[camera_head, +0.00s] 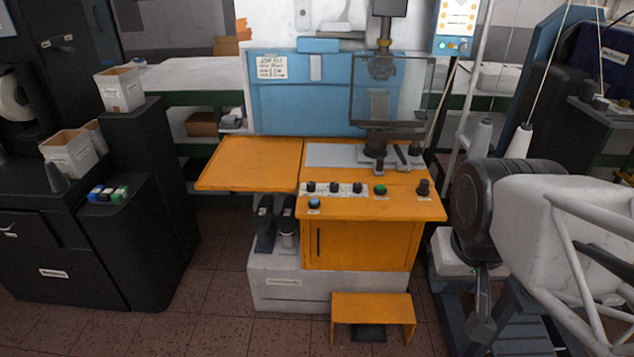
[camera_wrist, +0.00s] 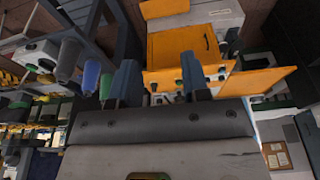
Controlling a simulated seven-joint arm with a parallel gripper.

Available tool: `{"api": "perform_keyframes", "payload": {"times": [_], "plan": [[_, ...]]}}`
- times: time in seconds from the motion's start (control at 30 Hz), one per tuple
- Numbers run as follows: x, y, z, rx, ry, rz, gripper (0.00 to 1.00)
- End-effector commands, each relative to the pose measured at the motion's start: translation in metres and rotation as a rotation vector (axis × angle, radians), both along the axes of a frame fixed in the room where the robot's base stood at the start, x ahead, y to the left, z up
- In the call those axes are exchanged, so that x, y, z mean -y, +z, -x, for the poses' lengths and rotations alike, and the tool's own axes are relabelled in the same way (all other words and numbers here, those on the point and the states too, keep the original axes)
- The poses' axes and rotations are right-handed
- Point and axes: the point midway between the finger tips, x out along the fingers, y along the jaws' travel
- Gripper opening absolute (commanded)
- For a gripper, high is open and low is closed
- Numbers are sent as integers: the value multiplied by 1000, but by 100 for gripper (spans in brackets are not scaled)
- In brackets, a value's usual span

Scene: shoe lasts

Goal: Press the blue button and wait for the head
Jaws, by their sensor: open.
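The blue button (camera_head: 314,203) sits at the front left of the orange machine's control panel (camera_head: 345,208), below a row of black knobs. The machine head (camera_head: 382,68) is a dark vertical column behind a clear framed guard, above a grey plate. My gripper (camera_wrist: 160,82) shows in the wrist view with its two bluish-grey fingers apart and nothing between them. The orange machine (camera_wrist: 185,45) appears inverted beyond the fingers, and my gripper is well apart from it. I cannot make out the blue button surely in the wrist view.
A green button (camera_head: 380,190) and a black knob (camera_head: 423,188) share the panel. An orange side table (camera_head: 250,163) adjoins it on the left. An orange step stool (camera_head: 373,309) stands in front. Thread cones (camera_head: 479,136) stand at right. Floor is open at left front.

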Motion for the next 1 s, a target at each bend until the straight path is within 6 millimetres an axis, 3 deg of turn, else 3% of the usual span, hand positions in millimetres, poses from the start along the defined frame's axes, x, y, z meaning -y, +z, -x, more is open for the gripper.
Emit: {"api": "perform_keyframes", "payload": {"times": [0.07, 0.33, 1.0], "plan": [[0, 0, 0, 0, 0, 0, 41], [0, 0, 0, 0, 0, 0, 0], [0, 0, 0, 0, 0, 0, 0]]}}
